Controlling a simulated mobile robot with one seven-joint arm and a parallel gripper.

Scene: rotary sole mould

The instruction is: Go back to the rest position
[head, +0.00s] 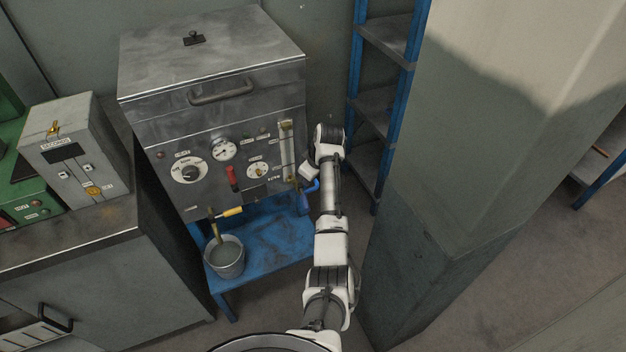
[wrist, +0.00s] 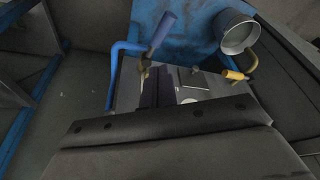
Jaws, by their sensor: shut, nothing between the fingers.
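My gripper (wrist: 158,76) shows in the wrist view as dark fingers close together in front of a dark bar with bolts. It is shut and empty. In the head view my arm reaches up to the right side of the grey metal machine (head: 210,75), and the fingers cannot be made out there. A blue-handled valve (wrist: 162,34) lies just beyond the fingertips in the wrist view. Its blue handle (head: 313,186) also shows beside my wrist in the head view. I cannot tell whether the fingers touch it.
A yellow-handled tap (head: 232,212) sits above a grey bucket (head: 226,258) on a blue stand (head: 272,247). A blue-framed shelf (head: 384,40) stands behind my arm, and a wide grey-green pillar (head: 470,190) is close on the right. A cabinet (head: 95,270) stands left.

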